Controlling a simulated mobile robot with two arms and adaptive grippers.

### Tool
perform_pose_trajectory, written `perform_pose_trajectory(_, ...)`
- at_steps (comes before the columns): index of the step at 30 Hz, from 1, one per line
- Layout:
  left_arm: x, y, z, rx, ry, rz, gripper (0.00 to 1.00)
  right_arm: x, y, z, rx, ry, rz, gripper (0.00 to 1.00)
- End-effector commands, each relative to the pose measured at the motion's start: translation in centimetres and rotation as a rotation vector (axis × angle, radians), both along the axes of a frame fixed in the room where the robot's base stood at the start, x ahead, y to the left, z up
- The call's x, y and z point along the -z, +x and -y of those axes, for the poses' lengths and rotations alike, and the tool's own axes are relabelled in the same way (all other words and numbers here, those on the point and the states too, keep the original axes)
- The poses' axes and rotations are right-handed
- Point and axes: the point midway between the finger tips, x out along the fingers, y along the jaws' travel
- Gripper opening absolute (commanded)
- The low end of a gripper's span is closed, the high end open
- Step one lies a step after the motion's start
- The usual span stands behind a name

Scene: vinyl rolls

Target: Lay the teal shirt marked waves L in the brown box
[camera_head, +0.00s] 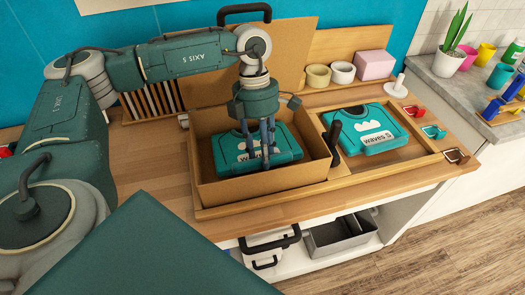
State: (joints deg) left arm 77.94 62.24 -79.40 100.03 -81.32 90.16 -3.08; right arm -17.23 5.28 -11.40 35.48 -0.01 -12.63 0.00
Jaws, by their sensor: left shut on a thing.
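The brown box (262,186) stands open on the wooden worktop, its back flap raised. A folded teal shirt (229,150) lies inside it; its label starts "waves", but my gripper's fingers hide the size letter. My left gripper (266,160) reaches down into the box from above, shut on this shirt. A second folded teal shirt (372,117), labelled "waves S", lies on the wooden tray to the right of the box. My right gripper is not in view.
A dark upright handle (334,132) stands at the box's right side. Tape rolls (342,72) and a pink block (374,64) stand on the shelf behind. Small coloured clips (434,132) lie along the tray's right edge. A grey bin (340,235) sits below the worktop.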

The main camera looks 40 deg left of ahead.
Motion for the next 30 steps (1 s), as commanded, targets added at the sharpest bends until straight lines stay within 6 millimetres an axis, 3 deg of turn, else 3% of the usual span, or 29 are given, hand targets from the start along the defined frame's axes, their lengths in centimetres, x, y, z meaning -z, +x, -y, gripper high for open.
perform_pose_trajectory(2,0.3,0.0,0.0,0.000,0.000,0.000,0.02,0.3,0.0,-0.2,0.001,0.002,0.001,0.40)
perform_pose_trajectory(3,0.2,0.0,0.0,0.000,0.000,0.000,0.38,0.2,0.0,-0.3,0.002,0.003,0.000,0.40)
perform_pose_trajectory(4,0.2,0.0,0.0,0.000,0.000,0.000,0.40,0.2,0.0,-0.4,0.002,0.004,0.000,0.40)
perform_pose_trajectory(17,-0.9,0.3,-0.2,-0.001,0.000,0.003,0.40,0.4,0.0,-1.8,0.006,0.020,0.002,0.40)
perform_pose_trajectory(30,-9.4,1.5,-1.9,0.000,-0.001,0.002,0.40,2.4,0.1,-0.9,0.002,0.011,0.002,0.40)
